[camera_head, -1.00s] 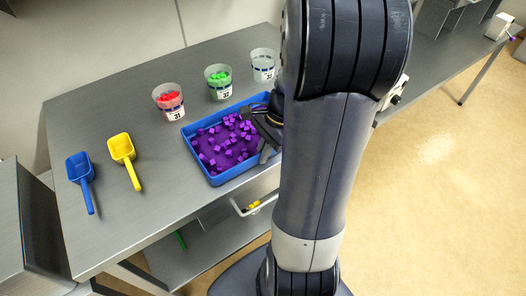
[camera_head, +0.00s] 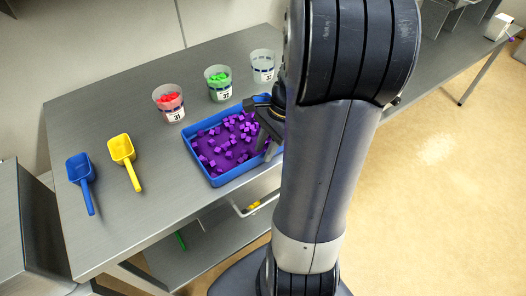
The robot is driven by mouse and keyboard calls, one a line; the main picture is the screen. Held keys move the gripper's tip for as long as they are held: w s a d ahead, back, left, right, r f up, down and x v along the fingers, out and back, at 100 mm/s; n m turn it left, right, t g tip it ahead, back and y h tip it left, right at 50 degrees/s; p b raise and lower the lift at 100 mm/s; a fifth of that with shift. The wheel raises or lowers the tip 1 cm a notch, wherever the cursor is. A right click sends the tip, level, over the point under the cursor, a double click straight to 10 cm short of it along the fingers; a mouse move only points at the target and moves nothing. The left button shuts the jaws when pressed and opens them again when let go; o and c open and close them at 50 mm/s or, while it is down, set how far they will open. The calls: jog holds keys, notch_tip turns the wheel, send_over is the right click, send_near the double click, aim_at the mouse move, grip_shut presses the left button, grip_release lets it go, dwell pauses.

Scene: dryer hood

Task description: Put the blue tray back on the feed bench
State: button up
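The blue tray (camera_head: 225,178) is a shallow rectangular tray with many small purple cubes (camera_head: 226,145) spread over its floor. It sits level on a grey metal bench (camera_head: 130,210), near its front edge. My gripper (camera_head: 266,132) is at the tray's right end, over its inside and close to the right wall. My arm hides part of the gripper and the tray's right end. I cannot tell whether the fingers are open or touching the tray.
Three clear tubs stand behind the tray: one with red pieces (camera_head: 168,98), one with green (camera_head: 218,78), one seemingly empty (camera_head: 263,62). A yellow scoop (camera_head: 122,150) and blue scoop (camera_head: 80,170) lie left. Another bench (camera_head: 455,60) is at right; open floor (camera_head: 440,180) lies before it.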

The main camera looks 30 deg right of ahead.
jog(key=v, duration=1)
jog(key=shift+p, duration=0.35)
jog(key=shift+f, duration=0.1)
